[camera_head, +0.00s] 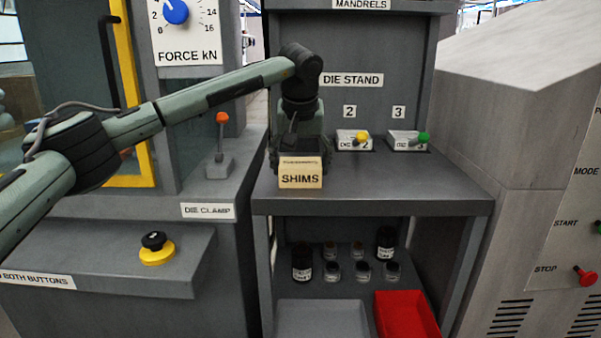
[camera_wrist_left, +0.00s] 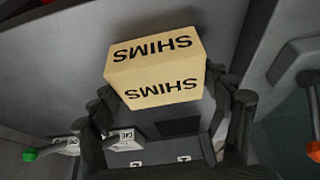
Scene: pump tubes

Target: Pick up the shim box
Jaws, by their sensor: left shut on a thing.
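The shim box (camera_head: 301,180) is a small tan box marked SHIMS, at the front left of the die stand's grey top (camera_head: 400,178). My left gripper (camera_head: 299,155) reaches it from behind and above, and the box hides the fingertips in the head view. In the left wrist view, the shim box (camera_wrist_left: 155,68) sits between the two dark fingers of my left gripper (camera_wrist_left: 165,88), which is shut on it. I cannot tell whether the box touches the stand. My right gripper is not in view.
Behind on the stand are die holder 2 with a yellow knob (camera_head: 354,140) and die holder 3 with a green knob (camera_head: 408,141). An orange-tipped lever (camera_head: 220,145) stands left. Below are several dark cylinders, a grey tray (camera_head: 322,318) and a red tray (camera_head: 406,316).

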